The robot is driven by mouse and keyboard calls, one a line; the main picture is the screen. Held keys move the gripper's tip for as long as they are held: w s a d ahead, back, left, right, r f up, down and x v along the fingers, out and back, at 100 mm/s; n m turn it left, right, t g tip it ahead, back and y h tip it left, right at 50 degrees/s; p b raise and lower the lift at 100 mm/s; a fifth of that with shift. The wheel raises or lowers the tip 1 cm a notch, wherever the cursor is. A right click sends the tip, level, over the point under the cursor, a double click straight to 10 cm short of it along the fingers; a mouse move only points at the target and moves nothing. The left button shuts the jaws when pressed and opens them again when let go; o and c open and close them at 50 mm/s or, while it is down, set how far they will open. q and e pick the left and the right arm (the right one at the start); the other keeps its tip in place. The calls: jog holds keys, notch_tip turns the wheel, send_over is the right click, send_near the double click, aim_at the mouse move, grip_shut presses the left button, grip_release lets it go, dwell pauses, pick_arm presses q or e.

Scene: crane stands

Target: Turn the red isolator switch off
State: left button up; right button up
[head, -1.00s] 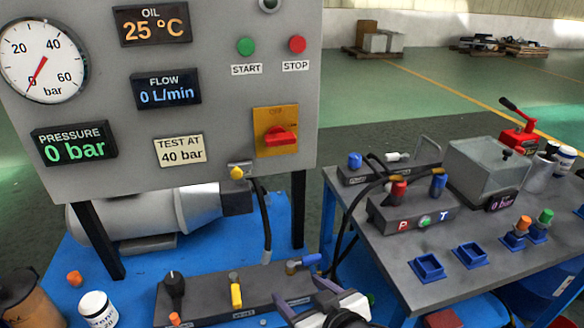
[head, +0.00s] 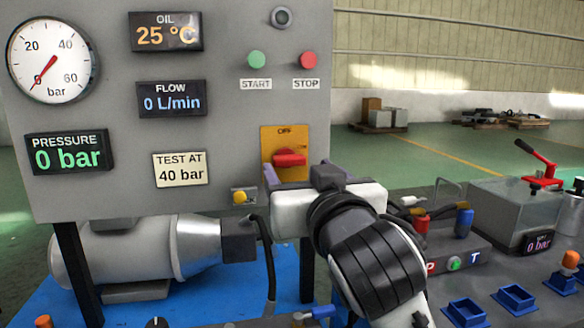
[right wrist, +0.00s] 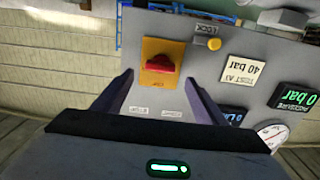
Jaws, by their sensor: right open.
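The red isolator switch (head: 290,157) sits on a yellow plate (head: 270,139) on the grey panel, below the START and STOP buttons. Its red handle lies roughly horizontal, and the plate reads OFF at the top. The red handle also shows in the right wrist view (right wrist: 160,63), upside down, between the fingers and beyond their tips. My right gripper (head: 298,174) is open and empty, just in front of and below the switch, and hides the plate's lower part in the head view. It also shows in the right wrist view (right wrist: 157,77). My left gripper is not in view.
The green START button (head: 257,60) and red STOP button (head: 307,60) are above the switch. A yellow knob (head: 240,197) sits left of my right gripper. The bench with a clear tank (head: 500,210) and blue sockets (head: 467,312) is at the right.

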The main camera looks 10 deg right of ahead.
aim_at(291, 161)
jog(key=w, duration=0.4)
jog(key=shift+w, duration=1.05)
jog(key=c, duration=1.1)
jog(key=shift+o, duration=0.2)
